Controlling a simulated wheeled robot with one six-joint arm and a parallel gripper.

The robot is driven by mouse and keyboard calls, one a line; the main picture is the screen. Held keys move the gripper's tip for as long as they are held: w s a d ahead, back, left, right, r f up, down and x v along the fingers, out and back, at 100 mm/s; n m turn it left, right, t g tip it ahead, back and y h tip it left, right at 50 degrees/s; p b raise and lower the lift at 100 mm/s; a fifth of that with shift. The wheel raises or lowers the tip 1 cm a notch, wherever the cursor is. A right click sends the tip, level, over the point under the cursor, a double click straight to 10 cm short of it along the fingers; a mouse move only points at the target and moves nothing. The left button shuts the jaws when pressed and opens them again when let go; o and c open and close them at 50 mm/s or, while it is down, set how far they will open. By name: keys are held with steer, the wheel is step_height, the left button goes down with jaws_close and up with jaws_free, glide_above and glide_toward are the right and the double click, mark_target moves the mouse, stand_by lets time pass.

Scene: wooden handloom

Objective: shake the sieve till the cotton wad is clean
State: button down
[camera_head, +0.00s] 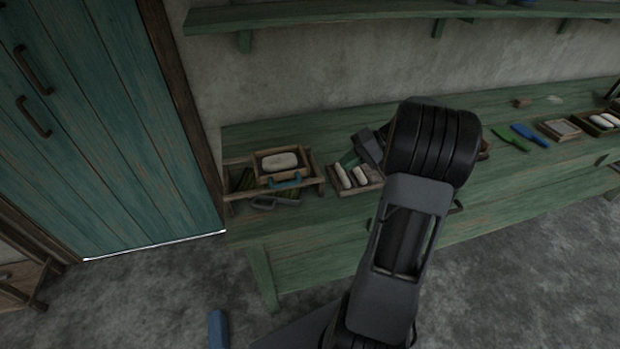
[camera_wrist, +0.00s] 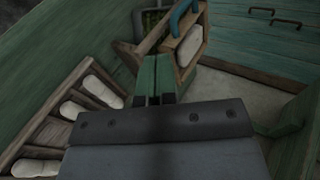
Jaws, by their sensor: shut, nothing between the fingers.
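The sieve (camera_head: 313,163) is a small wooden frame with a blue handle (camera_head: 285,182). It sits on a wooden stand (camera_head: 319,184) at the left end of the bench. One pale cotton wad (camera_head: 280,161) lies in it; I cannot make out specks on the wad at this size. The wrist view shows the sieve's wooden edge (camera_wrist: 189,68), the blue handle (camera_wrist: 181,18) and the wad (camera_wrist: 188,46). My gripper (camera_wrist: 155,79) is shut and empty, close to the sieve and apart from the handle. In the head view, my arm partly hides it.
A compartment tray (camera_head: 377,185) with pale wads stands right of the sieve; it also shows in the wrist view (camera_wrist: 83,112). Farther right lie a green tool (camera_head: 511,139), a blue tool (camera_head: 530,134) and more trays. A shelf (camera_head: 330,17) runs above the bench.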

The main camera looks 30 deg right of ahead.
steer(key=d, duration=0.2)
steer(key=p, duration=0.1)
glide_toward(301, 181)
steer(key=shift+t+y, duration=0.3)
steer(key=shift+t, duration=0.1)
steer(key=shift+s+f+x, duration=0.15)
steer(key=shift+x, duration=1.65)
steer(key=shift+s+f+x, duration=0.1)
steer(key=shift+s+x, duration=0.05)
steer(key=shift+x, duration=1.6)
